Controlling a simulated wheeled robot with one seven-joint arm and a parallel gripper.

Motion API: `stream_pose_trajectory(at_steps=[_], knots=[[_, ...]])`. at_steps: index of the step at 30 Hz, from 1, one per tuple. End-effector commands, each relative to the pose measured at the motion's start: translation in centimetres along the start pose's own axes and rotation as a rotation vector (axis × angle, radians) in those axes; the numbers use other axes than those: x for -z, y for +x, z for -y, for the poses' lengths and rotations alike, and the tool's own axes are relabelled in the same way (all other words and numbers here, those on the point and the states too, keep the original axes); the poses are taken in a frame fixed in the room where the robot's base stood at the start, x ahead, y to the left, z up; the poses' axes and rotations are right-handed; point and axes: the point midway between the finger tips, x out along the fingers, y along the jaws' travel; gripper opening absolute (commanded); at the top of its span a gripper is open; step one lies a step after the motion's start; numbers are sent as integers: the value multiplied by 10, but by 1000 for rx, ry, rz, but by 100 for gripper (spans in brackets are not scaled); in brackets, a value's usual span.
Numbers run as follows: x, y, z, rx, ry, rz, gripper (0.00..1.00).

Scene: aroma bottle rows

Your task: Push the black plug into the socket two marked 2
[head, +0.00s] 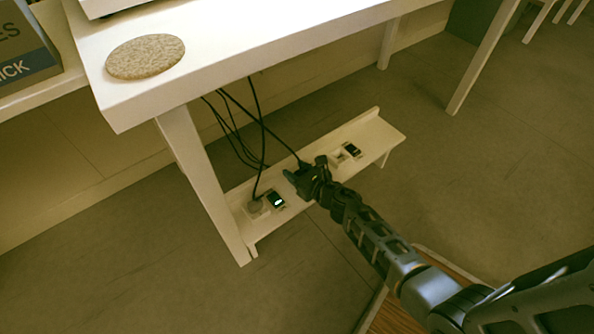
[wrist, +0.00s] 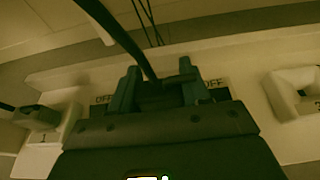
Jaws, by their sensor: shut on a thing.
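My gripper (head: 303,178) is shut on the black plug (wrist: 162,94), with one finger on each side of it in the wrist view (wrist: 157,78). A black cable rises from the plug. In the head view this socket (head: 337,157) looks empty. The plug's pins are hidden.
A grey plug (wrist: 40,117) sits at the socket marked 1 on the left. Cables (head: 234,130) hang behind the shelf (head: 375,136). The white table (head: 270,45) overhangs it.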

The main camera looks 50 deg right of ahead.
Motion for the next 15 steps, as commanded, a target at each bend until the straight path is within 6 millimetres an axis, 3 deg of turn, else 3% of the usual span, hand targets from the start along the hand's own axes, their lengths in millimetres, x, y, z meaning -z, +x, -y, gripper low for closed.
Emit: stream_pose_trajectory(at_steps=[11,12,15], knots=[[9,3,0,0,0,0,12],[8,3,0,0,0,0,48],[8,2,0,0,0,-1,58]])
